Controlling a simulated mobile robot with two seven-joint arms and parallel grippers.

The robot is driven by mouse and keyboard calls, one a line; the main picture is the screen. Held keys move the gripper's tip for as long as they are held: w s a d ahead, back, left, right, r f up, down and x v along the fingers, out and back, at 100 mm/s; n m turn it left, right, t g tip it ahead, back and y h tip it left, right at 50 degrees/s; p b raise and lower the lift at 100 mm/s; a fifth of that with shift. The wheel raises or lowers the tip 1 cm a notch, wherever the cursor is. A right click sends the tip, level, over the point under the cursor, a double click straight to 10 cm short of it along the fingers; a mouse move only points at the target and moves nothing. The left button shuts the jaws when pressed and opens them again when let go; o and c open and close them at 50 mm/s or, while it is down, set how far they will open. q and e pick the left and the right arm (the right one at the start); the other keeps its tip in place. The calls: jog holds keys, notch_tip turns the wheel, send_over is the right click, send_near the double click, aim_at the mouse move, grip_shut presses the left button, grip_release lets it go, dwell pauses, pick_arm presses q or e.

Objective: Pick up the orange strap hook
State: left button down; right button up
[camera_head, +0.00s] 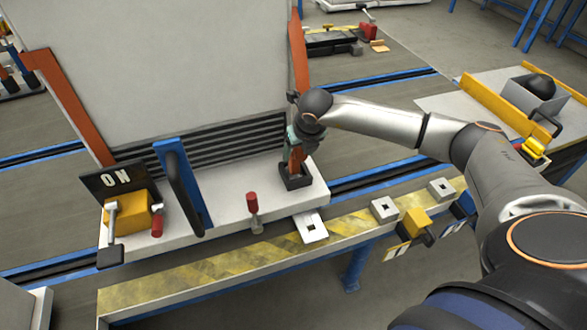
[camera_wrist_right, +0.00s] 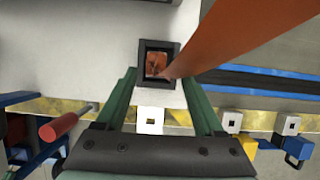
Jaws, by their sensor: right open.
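An orange strap (camera_head: 299,50) runs down the right edge of the large grey panel. Its lower end stands in a black square holder (camera_head: 296,183) on the white base. In the right wrist view the strap (camera_wrist_right: 240,38) slants down from the upper right into the holder (camera_wrist_right: 144,62), where an orange part, likely the hook (camera_wrist_right: 154,64), shows inside. My right gripper (camera_head: 297,140) is just above the holder, beside the strap. Its green fingers are spread to either side of the holder (camera_wrist_right: 160,78), with nothing held. My left gripper is not in view.
A yellow-black striped ledge (camera_head: 220,270) runs along the front with white square plates (camera_head: 384,209). A second orange strap (camera_head: 75,110) is at left.

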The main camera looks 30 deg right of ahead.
aim_at(294, 157)
jog(key=x, duration=0.5)
jog(key=shift+w+a+b, duration=0.25)
jog(key=shift+b, duration=0.1)
grip_shut()
dwell(0.3)
